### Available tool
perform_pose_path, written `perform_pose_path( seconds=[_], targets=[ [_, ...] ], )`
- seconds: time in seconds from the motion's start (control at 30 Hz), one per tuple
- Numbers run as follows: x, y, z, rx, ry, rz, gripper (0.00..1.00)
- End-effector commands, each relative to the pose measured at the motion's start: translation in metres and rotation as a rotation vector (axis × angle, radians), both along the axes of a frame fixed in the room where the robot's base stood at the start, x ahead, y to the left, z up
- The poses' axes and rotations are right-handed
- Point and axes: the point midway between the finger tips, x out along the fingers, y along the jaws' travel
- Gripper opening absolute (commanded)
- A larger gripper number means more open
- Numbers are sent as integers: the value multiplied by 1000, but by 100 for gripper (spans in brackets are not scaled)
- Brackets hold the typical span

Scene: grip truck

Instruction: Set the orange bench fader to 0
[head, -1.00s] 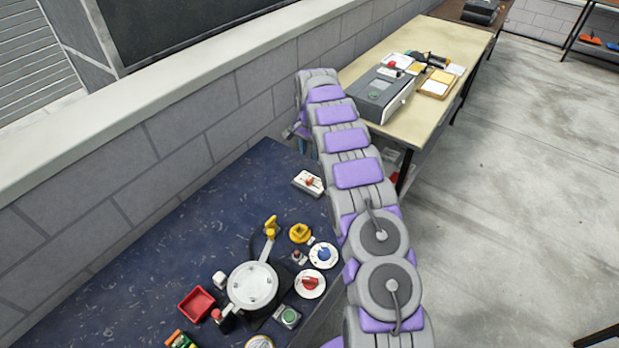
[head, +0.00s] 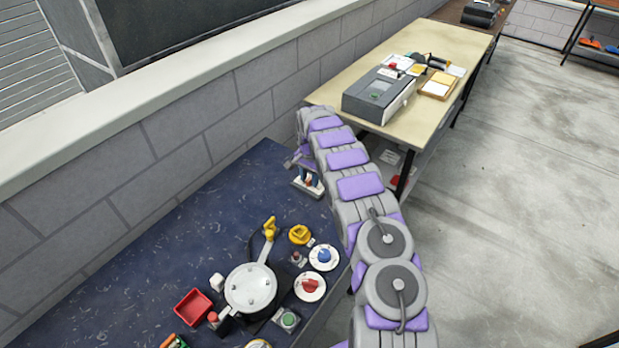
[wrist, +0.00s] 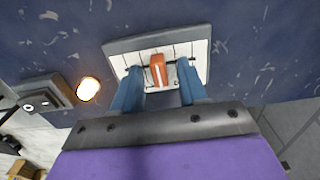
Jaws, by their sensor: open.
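The bench fader (wrist: 200,48) is a grey box with a white marked face and a slot, lying on the dark blue bench. Its orange knob (wrist: 157,70) stands near the middle of the slot in the wrist view. My gripper (wrist: 157,88) is open, with its two blue fingers close to the fader, one on each side of the knob. I cannot tell whether either finger touches the knob. In the head view my gripper (head: 309,181) is over the fader, which is mostly hidden; a pale edge of the fader (head: 304,191) shows below the fingers. Any scale digits are too small to read.
On the blue bench (head: 180,240) stand a silver-lidded pot (head: 251,289), a red tray (head: 193,307), a yellow knob (head: 300,235), a blue dial (head: 324,257) and a red dial (head: 310,287). A grey machine (head: 377,95) stands on the farther table. The bench's left part is clear.

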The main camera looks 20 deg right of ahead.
Motion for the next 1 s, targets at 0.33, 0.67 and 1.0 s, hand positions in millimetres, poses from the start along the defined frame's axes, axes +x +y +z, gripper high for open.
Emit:
perform_pose_path(
  seconds=[0.33,0.67,1.0],
  targets=[
    [0,0,0,0,0,0,19],
    [0,0,0,0,0,0,0],
    [0,0,1,0,0,0,0]
  ],
)
